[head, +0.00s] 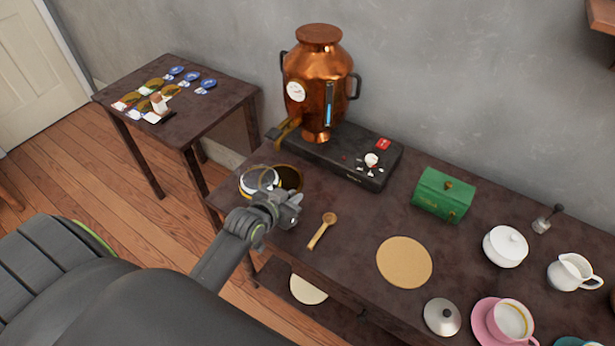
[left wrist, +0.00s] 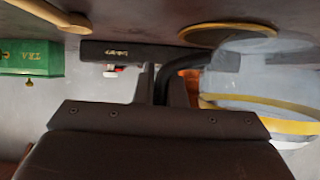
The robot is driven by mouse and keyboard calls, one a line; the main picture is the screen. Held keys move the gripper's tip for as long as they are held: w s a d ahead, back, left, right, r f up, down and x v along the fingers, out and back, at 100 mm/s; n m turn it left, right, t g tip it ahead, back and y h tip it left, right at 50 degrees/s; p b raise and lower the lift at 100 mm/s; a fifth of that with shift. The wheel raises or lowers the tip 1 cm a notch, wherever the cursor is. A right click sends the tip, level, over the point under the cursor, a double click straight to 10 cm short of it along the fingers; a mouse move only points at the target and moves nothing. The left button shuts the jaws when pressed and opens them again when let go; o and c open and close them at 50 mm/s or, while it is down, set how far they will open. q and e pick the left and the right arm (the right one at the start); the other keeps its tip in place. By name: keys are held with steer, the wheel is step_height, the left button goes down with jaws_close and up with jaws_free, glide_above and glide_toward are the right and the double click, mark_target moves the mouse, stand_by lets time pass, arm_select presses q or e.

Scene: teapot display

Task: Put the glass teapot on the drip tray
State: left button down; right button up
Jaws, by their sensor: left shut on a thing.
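The glass teapot (head: 259,180), clear with a gold band, is at the left end of the long table in the head view. It also fills the right side of the left wrist view (left wrist: 262,90), with its black handle (left wrist: 183,66) between the fingers. My left gripper (head: 287,207) is shut on that handle. The drip tray (head: 291,178), dark and round with a gold rim, shows just right of and partly behind the teapot; it also shows in the left wrist view (left wrist: 228,39). I cannot tell whether the teapot touches it. My right gripper is not in view.
A copper urn (head: 317,85) stands on a black base (head: 347,168) behind the tray, its spout above the tray's far side. A wooden spoon (head: 322,231), cork mat (head: 404,262) and green tea box (head: 443,195) lie to the right. A side table (head: 222,98) stands at left.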

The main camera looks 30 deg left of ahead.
arm_select(q)
steer(key=w, duration=0.5)
steer(key=shift+w+d+r, duration=0.1)
steer(key=shift+w+d, duration=0.15)
steer(key=shift+w, duration=0.15)
steer(key=x, duration=0.1)
steer(key=p+x, duration=0.1)
steer(key=shift+w+r, duration=0.1)
steer(key=shift+w, duration=0.4)
steer(key=shift+f, duration=0.35)
steer(key=shift+f, duration=0.1)
steer(key=shift+f, duration=0.15)
steer(key=c, duration=1.5)
jaws_free()
steer(key=shift+s, duration=0.1)
